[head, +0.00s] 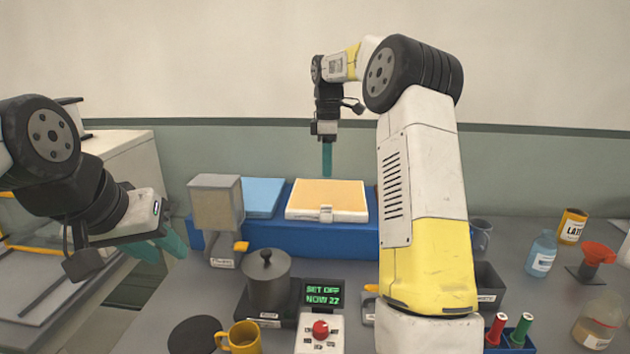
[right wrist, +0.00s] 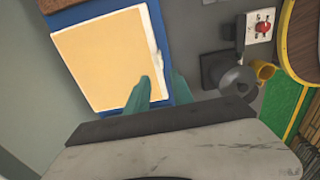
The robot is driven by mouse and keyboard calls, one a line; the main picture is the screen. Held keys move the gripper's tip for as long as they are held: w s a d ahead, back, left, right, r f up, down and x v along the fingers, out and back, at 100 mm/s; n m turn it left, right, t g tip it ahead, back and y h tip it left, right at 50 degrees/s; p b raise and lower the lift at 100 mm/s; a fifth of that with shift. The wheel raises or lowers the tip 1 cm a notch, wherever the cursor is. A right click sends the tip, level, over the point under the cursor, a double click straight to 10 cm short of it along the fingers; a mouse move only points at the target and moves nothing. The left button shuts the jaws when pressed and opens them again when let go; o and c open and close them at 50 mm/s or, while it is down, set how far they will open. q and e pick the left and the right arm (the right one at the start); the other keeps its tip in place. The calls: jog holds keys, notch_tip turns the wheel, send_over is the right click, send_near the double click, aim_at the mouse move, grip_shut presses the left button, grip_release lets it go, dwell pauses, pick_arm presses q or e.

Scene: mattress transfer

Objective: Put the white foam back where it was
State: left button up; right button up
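A thick square pad with white sides and a pale orange top (head: 327,196) lies flat on a long blue base (head: 290,235); a small white tab hangs at its front edge. It also shows in the right wrist view (right wrist: 100,60). No all-white foam block is plain to see. A light blue slab (head: 262,196) lies on the same base to its left. My right gripper (head: 327,172) points down above the pad's back part; its teal fingers (right wrist: 163,85) stand apart with nothing between them. My left gripper (head: 165,250) is at the left, away from the base, its fingers apart and empty.
A beige block on a stand (head: 215,205) stands before the base's left end. A grey lidded pot (head: 267,280), a yellow mug (head: 242,338) and a control box with red knob (head: 320,330) fill the front. Bottles and a funnel (head: 597,255) stand right. A cart is at left.

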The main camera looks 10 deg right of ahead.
jog(key=s+a+r+m+t, duration=0.2)
jog(key=s+r+m, duration=0.15)
jog(key=s, duration=0.45)
jog(key=s+a+r+m+t, duration=0.1)
jog(key=s+r+m, duration=0.25)
jog(key=s, duration=0.45)
jog(key=s+a+f+m+t+y, duration=0.1)
jog(key=s+f+m, duration=0.1)
jog(key=s, duration=0.7)
jog(key=s+a+f+m+t+y, duration=0.1)
jog(key=s+f+m+t, duration=0.1)
jog(key=s+m, duration=0.3)
jog(key=shift+s+a+f, duration=0.15)
jog(key=shift+s+f, duration=0.6)
jog(key=shift+s, duration=1.15)
